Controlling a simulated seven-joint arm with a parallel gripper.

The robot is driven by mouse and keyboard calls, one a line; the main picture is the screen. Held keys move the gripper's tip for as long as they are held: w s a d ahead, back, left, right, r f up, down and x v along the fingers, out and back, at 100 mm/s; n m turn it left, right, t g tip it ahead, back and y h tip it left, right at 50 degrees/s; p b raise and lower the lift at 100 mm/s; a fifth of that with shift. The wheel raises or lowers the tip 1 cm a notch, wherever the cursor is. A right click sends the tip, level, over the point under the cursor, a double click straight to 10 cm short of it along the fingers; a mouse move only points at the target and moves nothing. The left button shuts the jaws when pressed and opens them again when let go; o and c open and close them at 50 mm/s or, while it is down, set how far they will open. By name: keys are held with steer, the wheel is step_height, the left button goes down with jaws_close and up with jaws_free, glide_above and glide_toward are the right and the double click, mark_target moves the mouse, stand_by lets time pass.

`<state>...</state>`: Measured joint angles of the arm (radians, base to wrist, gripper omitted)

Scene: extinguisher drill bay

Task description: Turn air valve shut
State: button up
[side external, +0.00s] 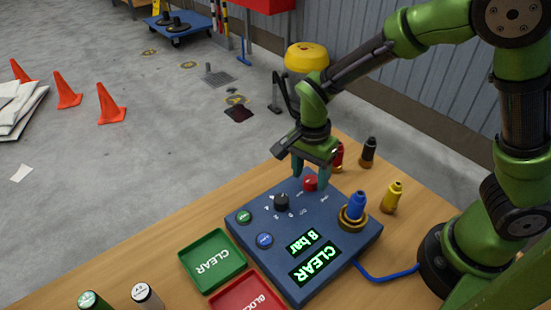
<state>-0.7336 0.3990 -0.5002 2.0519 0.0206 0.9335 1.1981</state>
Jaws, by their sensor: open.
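A blue control box (330,250) sits on the wooden bench, with two lit displays reading "8 bar" and "CLEAR". A red knob (310,184) stands near its far edge, and a black knob (281,203) is to its left. The red knob looks like the air valve, but the small labels are too small to read. My gripper (311,175) points down at the red knob, its teal fingers open and apart on either side of it. Whether the fingers touch the knob cannot be told. A blue nozzle (357,205) stands upright in a brass ring on the box.
Yellow (392,196), black (368,151) and red (338,155) nozzles stand behind the box, the red one close to my gripper. A green tray (212,262) and a red tray (249,296) lie in front. A blue hose (388,276) runs off right.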

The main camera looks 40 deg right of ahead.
steer(key=shift+f, duration=0.45)
steer(key=shift+c, duration=0.2)
steer(key=c, duration=1)
